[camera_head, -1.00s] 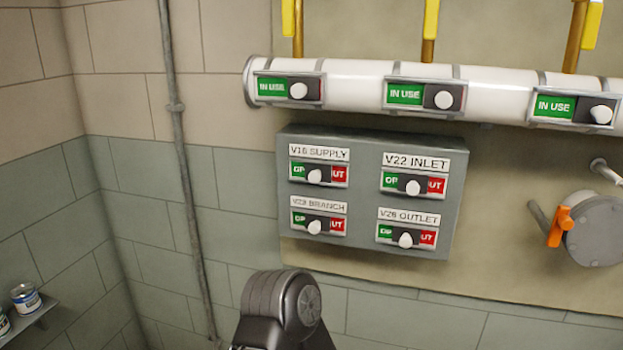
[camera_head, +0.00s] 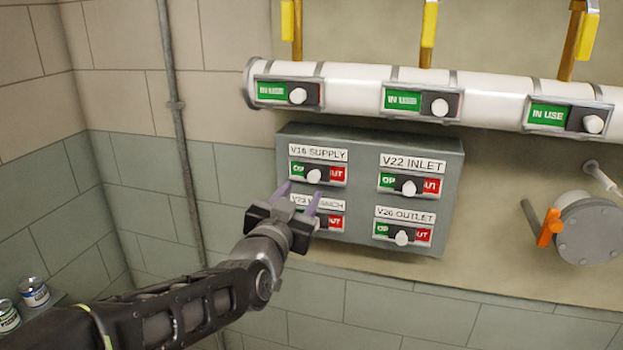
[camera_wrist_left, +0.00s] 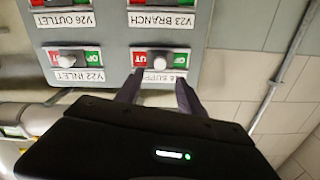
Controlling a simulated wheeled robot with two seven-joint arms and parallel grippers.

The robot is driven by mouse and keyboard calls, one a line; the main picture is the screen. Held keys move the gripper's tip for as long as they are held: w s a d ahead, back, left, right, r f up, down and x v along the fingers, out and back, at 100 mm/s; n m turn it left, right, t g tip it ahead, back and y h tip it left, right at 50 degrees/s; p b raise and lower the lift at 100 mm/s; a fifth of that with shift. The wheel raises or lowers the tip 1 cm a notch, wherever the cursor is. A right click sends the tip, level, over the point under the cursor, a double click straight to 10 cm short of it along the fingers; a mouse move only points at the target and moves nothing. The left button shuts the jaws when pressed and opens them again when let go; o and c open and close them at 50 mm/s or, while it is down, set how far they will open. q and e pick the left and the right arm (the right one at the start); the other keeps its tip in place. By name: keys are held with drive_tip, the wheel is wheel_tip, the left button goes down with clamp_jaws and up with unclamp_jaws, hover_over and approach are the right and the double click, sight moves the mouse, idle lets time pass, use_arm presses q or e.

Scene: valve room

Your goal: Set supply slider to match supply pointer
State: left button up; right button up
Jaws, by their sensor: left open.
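The V16 SUPPLY slider (camera_head: 314,176) is a white knob at the upper left of the grey panel, midway between its green and red ends. It shows upside down in the left wrist view (camera_wrist_left: 158,62). My left gripper (camera_head: 302,190) is open, its purple fingers pointing up at the panel just below this slider. In the wrist view its fingertips (camera_wrist_left: 158,80) lie to either side of the knob's line; contact cannot be told. The gripper partly covers the V23 BRANCH slider. I cannot identify a pointer labelled supply. My right gripper is not in view.
The V22 INLET slider (camera_head: 408,186) and V26 OUTLET slider (camera_head: 402,237) sit to the right on the panel (camera_head: 365,150). Above runs a white pipe (camera_head: 350,82) with IN USE sliders and yellow levers (camera_head: 429,22). An orange handle (camera_head: 548,228) is at right.

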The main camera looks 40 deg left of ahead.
sight(313, 178)
use_arm(q)
drive_tip(key=shift+w, duration=0.15)
drive_tip(key=p+x, duration=0.2)
drive_tip(key=x, duration=0.5)
drive_tip(key=shift+w+a+f, duration=0.1)
drive_tip(key=shift+w+a, duration=0.05)
drive_tip(key=shift+w, duration=0.15)
drive_tip(key=shift+c, duration=0.5)
clamp_jaws()
idle(0.9)
